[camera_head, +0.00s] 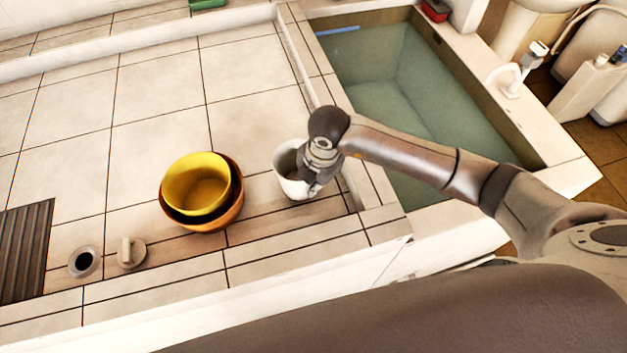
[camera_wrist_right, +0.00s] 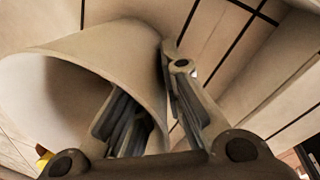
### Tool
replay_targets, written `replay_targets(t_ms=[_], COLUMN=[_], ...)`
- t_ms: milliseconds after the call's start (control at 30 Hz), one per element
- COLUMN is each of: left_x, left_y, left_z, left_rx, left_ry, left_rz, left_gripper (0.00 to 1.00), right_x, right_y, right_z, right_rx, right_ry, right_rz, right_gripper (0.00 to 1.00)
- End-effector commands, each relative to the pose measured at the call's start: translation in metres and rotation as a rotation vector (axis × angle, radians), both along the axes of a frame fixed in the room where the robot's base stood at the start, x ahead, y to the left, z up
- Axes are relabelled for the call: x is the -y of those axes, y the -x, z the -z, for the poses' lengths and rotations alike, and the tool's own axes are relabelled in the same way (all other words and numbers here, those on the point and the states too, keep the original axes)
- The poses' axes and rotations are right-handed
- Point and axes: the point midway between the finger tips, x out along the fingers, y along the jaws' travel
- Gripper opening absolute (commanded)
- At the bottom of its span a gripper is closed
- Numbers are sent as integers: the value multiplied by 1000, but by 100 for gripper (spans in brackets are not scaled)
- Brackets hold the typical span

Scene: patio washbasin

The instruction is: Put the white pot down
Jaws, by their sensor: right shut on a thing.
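The white pot (camera_head: 287,182) is at the right end of the tiled counter in the head view, next to the low ledge beside the water basin. My right gripper (camera_head: 311,184) is shut on the pot's right wall. In the right wrist view the pot (camera_wrist_right: 95,62) fills the left side, with its open mouth towards the left. One finger of my right gripper (camera_wrist_right: 150,100) is inside the pot and the other is outside, with the wall between them. I cannot tell whether the pot's bottom touches the tiles. My left gripper is not in view.
A yellow bowl (camera_head: 196,183) sits inside an orange bowl (camera_head: 228,215) left of the pot. A round grey drain (camera_head: 84,262) and a knob (camera_head: 131,253) are near the front edge. The water basin (camera_head: 400,95) lies to the right. The tiles behind the bowls are clear.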

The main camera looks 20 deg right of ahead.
Motion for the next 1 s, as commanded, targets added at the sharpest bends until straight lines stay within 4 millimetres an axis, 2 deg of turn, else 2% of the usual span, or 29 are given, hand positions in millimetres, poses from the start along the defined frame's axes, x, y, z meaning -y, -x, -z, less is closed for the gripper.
replay_targets(t_ms=[133, 467, 500, 633, 1000], left_x=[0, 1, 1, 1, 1], left_y=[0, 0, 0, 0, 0], left_z=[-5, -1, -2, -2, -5], left_rx=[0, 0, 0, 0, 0], left_ry=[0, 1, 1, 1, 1], left_rz=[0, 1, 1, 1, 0], left_gripper=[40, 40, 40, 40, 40], right_x=[0, 0, 0, 0, 0], right_y=[-1, -1, -1, -1, -1], right_z=[10, 14, 13, 13, 9], right_rx=[3, 3, 3, 3, 3], right_ry=[-1, -1, -1, -1, -1], right_rz=[2, 2, 2, 2, 1], right_gripper=[0, 0, 12, 29, 30])
